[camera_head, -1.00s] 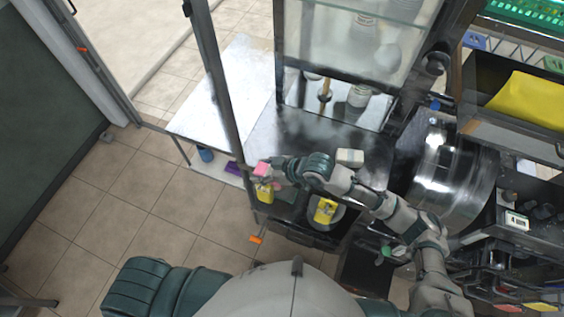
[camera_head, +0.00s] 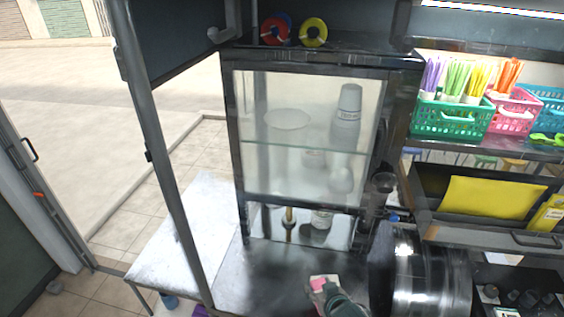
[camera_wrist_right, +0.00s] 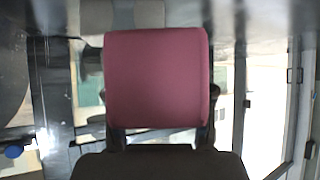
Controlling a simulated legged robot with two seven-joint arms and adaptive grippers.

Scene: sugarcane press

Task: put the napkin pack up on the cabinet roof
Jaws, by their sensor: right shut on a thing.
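The napkin pack (camera_head: 324,281), pink with a white part, is in my right gripper (camera_head: 327,290), low in the head view in front of the glass cabinet (camera_head: 238,150). In the right wrist view the pack (camera_wrist_right: 157,78) is a large pink block between the fingers of the gripper (camera_wrist_right: 160,118) and hides much of what lies beyond. The black cabinet roof (camera_head: 368,52) is at the top of the head view, well above the pack. My left gripper is not in view.
A red-and-blue roll (camera_head: 275,30) and a yellow roll (camera_head: 313,32) are on the roof's left part; its right part looks clear. A dark post (camera_head: 160,160) stands left of the cabinet. A metal drum (camera_head: 425,270) and baskets of straws (camera_head: 455,118) are at right.

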